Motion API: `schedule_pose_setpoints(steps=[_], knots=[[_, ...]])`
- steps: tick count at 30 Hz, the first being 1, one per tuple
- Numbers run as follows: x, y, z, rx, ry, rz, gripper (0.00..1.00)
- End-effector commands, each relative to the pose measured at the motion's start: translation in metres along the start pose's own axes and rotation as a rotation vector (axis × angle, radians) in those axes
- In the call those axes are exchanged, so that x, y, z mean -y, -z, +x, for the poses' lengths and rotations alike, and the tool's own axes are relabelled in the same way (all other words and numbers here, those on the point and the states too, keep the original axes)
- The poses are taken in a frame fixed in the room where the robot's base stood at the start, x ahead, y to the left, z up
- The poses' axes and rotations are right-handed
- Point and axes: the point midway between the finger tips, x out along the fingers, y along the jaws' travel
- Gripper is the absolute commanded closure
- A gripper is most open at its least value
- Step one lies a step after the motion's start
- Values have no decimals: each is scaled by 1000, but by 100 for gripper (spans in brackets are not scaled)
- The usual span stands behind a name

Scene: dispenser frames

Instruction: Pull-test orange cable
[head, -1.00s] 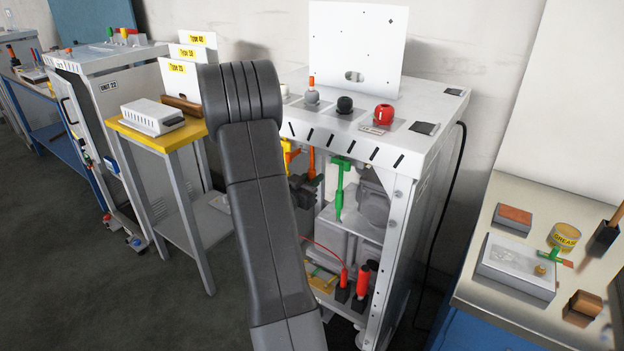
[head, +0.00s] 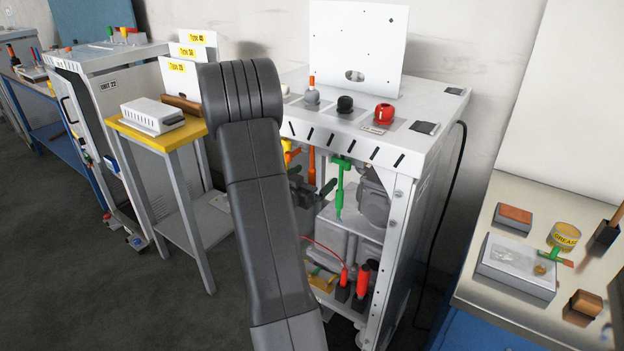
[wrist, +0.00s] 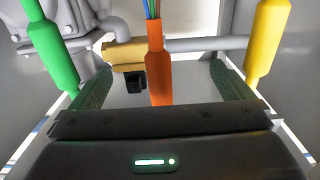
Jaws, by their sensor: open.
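The orange cable (wrist: 160,65) hangs in the middle of the wrist view, a thick orange sleeve with thin coloured wires at its top end. My gripper (wrist: 160,80) is open, with one dark green finger on each side of the sleeve and a visible gap to both. The orange cable (head: 312,166) also shows in the head view under the cabinet top, between a yellow and a green one. My arm hides part of the gripper there.
A green cable (wrist: 52,55) and a yellow cable (wrist: 267,45) hang close outside my fingers. A brass-coloured fitting (wrist: 124,55) and grey pipes lie behind. The open cabinet (head: 400,200) has a post at its right front corner. A side bench (head: 470,285) stands right.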

Motion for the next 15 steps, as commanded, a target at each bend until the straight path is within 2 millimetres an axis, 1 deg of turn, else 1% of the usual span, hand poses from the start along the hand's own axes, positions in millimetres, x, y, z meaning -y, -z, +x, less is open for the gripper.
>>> schedule_pose_setpoints(steps=[4, 7, 15], knots=[[0, 0, 0, -1, 0, 0, 0], [1, 0, -5, -1, 2, 0, 0], [1, 0, -32, -1, 4, 1, 0]])
